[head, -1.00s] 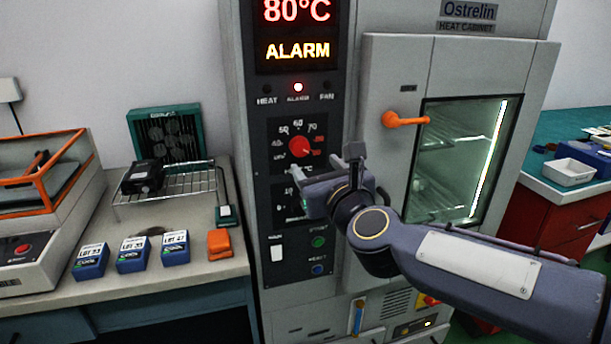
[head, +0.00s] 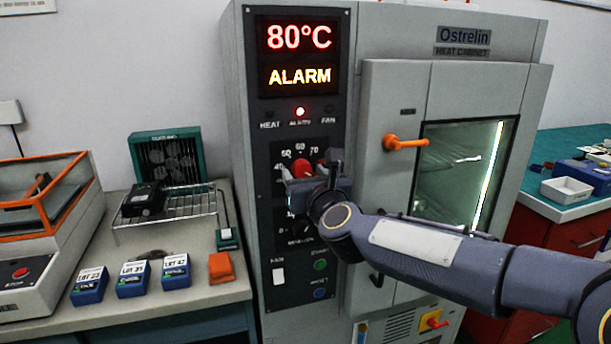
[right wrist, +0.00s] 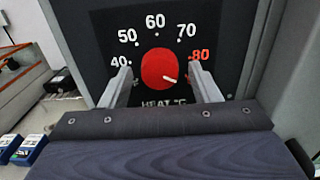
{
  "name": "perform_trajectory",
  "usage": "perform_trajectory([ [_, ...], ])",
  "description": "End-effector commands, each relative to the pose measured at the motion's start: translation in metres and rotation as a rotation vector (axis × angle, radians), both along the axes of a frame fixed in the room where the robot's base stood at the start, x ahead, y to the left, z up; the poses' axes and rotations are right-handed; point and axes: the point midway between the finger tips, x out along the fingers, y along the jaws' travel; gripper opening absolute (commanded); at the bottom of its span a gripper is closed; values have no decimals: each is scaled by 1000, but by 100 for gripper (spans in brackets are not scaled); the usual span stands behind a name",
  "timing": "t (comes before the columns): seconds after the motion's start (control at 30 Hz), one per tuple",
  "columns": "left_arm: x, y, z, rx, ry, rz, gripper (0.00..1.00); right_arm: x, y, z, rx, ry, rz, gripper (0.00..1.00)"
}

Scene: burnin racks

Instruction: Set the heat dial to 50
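The red heat dial (right wrist: 159,69) is on the dark control panel, inside a scale marked 40, 50, 60, 70 and a red 80. Its white pointer mark points right and slightly down, just below the 80. In the head view the dial (head: 300,170) is partly hidden by my right gripper (head: 290,178). The right gripper's fingers (right wrist: 164,84) are open, one on each side of the dial, with gaps between them and it. The display (head: 298,52) reads 80°C and ALARM. My left gripper is not in view.
The red alarm lamp (head: 300,111) is lit. The cabinet door with an orange handle (head: 405,143) is shut to the right of the panel. A bench at left holds blue lot boxes (head: 132,279), a wire rack (head: 170,212) and an orange block (head: 221,267).

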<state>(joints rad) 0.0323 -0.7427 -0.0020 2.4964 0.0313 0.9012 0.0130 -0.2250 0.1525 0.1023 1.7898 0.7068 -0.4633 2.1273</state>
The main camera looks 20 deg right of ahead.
Motion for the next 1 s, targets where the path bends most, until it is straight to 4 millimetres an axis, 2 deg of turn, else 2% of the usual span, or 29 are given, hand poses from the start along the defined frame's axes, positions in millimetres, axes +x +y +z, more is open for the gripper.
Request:
perform_trajectory([
  [0.03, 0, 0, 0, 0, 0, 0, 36, 0, 0, 0, 0, 0, 0, 49],
  [0.3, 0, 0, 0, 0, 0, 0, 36, 0, 0, 0, 0, 0, 0, 14],
  [0.67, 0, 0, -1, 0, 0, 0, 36, -1, 0, 0, -63, -2, 1, 14],
  [1.0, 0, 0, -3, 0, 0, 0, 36, -1, 0, 0, -318, -11, 1, 14],
])
